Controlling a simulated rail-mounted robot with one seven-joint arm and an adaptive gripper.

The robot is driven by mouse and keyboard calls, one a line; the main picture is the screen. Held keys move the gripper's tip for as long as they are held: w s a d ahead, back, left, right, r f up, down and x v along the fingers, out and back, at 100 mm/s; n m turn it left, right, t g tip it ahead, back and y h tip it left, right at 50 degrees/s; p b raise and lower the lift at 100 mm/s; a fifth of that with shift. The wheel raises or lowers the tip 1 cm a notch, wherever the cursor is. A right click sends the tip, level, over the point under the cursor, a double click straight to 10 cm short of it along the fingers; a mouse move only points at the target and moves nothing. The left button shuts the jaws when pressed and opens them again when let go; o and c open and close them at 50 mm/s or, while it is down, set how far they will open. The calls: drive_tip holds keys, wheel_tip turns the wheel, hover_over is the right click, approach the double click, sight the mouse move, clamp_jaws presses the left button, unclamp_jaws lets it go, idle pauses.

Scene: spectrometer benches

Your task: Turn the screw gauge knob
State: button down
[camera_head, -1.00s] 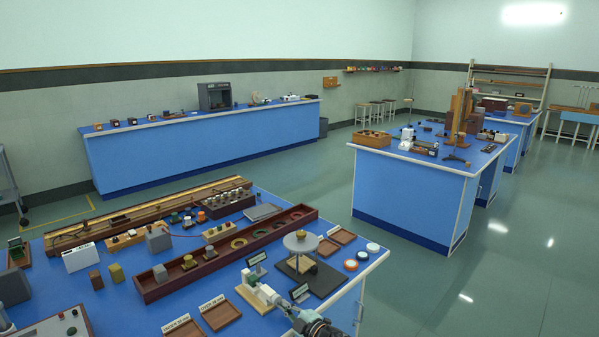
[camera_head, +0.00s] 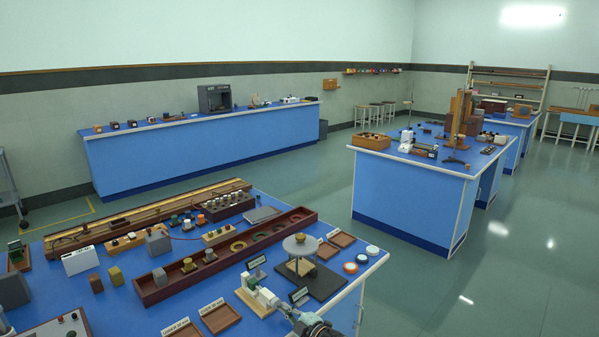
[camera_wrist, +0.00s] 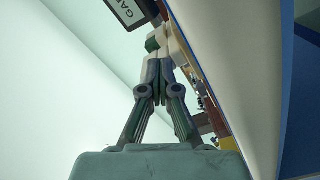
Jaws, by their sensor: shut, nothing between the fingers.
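The screw gauge, a small pale instrument (camera_head: 250,283), stands near the front edge of the nearest blue bench in the head view. Its knob is too small to make out clearly there. My gripper (camera_head: 273,300) is low at its right side, close to it. In the wrist view my gripper (camera_wrist: 157,66) is shut with its two fingers together and nothing between them. A small green and pale block (camera_wrist: 155,41), perhaps part of the gauge, shows just beyond the fingertips. I cannot tell whether the fingers touch it.
A dark sign (camera_wrist: 127,10) reading "GA…" is close beyond the fingertips. Brown trays (camera_head: 221,318), a round-topped stand (camera_head: 300,245) and a long red-brown rack (camera_head: 160,291) crowd the bench around the gauge. Open floor (camera_head: 420,280) lies to the right.

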drive_tip(key=shift+w+d+r+p, duration=0.1)
drive_tip(key=shift+d+r+p, duration=0.05)
drive_tip(key=shift+r+p, duration=0.45)
drive_tip(key=shift+w+d+r+p, duration=0.1)
drive_tip(key=shift+d+r+p, duration=0.05)
drive_tip(key=shift+r+p, duration=0.35)
drive_tip(key=shift+w+d, duration=0.2)
idle(0.4)
drive_tip(key=v, duration=0.6)
drive_tip(key=shift+d, duration=0.15)
drive_tip(key=shift+w, duration=0.15)
